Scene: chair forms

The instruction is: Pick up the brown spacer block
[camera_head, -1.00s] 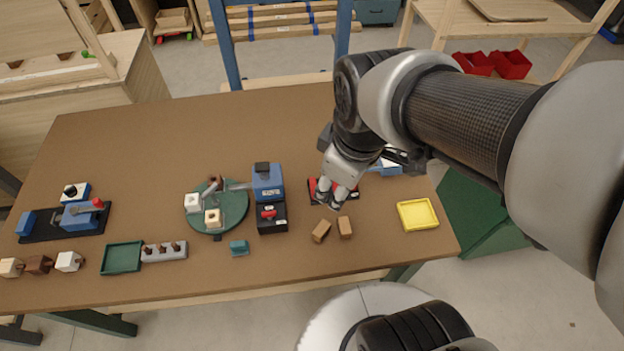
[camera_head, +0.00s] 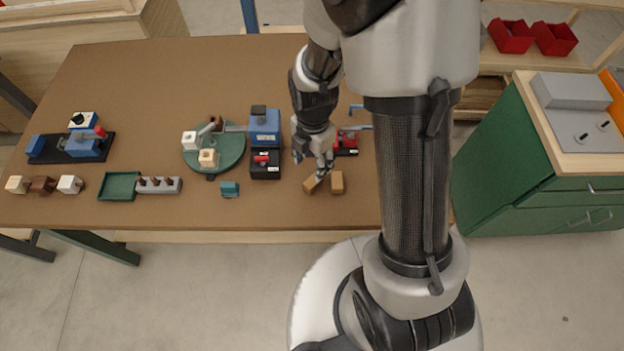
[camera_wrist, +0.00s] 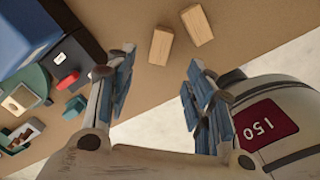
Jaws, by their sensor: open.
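Two similar brown blocks lie near the front edge of the table, right of the black box. I cannot tell which is the spacer. The left brown block (camera_head: 311,184) lies tilted at an angle and is partly covered by my gripper; the right brown block (camera_head: 336,182) stands clear beside it. In the wrist view the left block (camera_wrist: 160,46) shows between the open fingertips, and the right block (camera_wrist: 197,25) lies just right of it. My gripper (camera_head: 312,164) is open and empty, above and just behind the left block; its fingers also show in the wrist view (camera_wrist: 160,62).
A black box (camera_head: 265,165) with a blue unit (camera_head: 264,127) stands left of the blocks. A teal block (camera_head: 230,188) and a green tray (camera_head: 119,186) lie farther left. Bare table surrounds the blocks in front.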

